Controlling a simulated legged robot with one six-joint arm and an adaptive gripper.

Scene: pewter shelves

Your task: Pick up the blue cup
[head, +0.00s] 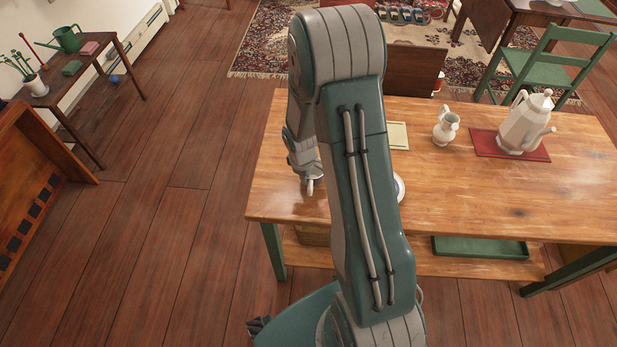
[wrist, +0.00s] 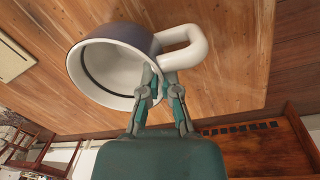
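The blue cup (wrist: 127,36) fills the upper middle of the wrist view, with a muted blue outside, a white inside and a thick white handle (wrist: 190,46). Its mouth faces the camera, tilted to the lower left. In the head view my gripper (head: 312,186) is low over the left end of the wooden table (head: 470,195). My arm hides most of the cup there, and contact with the table cannot be told.
A white pitcher (head: 446,127) and a pale pot (head: 524,124) on a red mat (head: 485,146) stand to the right on the table. A yellowish booklet (head: 397,136) lies behind my arm. A green chair (head: 545,65) stands behind. Floor at left is clear.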

